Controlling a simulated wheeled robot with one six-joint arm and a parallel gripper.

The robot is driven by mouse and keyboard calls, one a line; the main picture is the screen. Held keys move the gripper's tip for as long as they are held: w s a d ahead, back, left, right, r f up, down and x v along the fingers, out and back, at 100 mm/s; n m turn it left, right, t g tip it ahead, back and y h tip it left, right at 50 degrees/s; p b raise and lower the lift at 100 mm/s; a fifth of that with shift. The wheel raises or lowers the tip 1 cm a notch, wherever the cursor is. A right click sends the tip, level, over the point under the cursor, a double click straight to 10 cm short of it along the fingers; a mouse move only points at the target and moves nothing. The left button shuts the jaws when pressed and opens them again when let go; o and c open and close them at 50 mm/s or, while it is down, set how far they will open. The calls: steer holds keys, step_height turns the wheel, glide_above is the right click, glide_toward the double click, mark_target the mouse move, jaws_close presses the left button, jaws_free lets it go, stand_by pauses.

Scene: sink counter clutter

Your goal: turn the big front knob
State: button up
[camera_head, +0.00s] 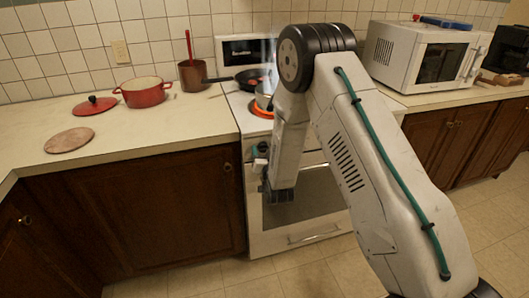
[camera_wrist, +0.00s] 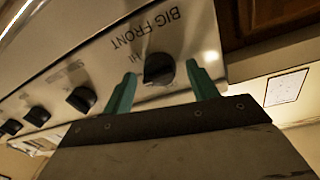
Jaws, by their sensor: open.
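The big front knob (camera_wrist: 158,69) is a black dial on the stove's metal front panel. The words BIG FRONT appear upside down above it in the wrist view. My gripper (camera_wrist: 161,72) is open, with one teal finger on each side of this knob. Gaps show between the fingers and the knob, and I cannot tell any contact. In the head view, my arm covers part of the white stove (camera_head: 268,222), and the knob is not clear there.
Several other black knobs, one of them nearest (camera_wrist: 81,99), line the panel to the left in the wrist view. A pan (camera_head: 250,79) sits on the stove. A red pot (camera_head: 143,94) and a saucepan (camera_head: 192,76) stand on the left counter. A microwave (camera_head: 420,57) stands right.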

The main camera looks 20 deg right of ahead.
steer(key=shift+w, duration=0.15)
steer(key=c, duration=0.9)
steer(key=shift+n, duration=0.5)
